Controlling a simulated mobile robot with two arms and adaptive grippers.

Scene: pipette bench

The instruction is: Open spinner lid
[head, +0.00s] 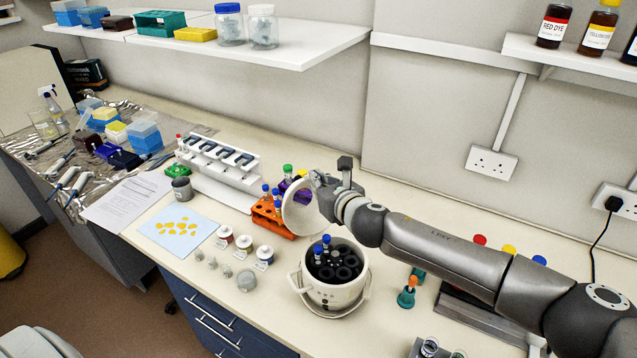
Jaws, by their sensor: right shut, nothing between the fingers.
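The spinner (334,294) is a white round pot on the bench, in the lower middle of the head view. Its dark rotor (338,266) is exposed, with blue-capped tubes in it. The white round lid (297,209) is raised and tilted steeply, above the back left of the pot. My right gripper (320,186) is shut and empty, at the right side of the lid. I cannot tell whether it touches the lid. Its fingertips are small and partly hidden. My left gripper is not in view.
An orange tube rack (266,216) stands just behind and left of the lid. Small labelled pots (244,243) and a grey lump (247,281) sit left of the spinner. An orange-and-teal item (407,292) stands to its right, below my right arm.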

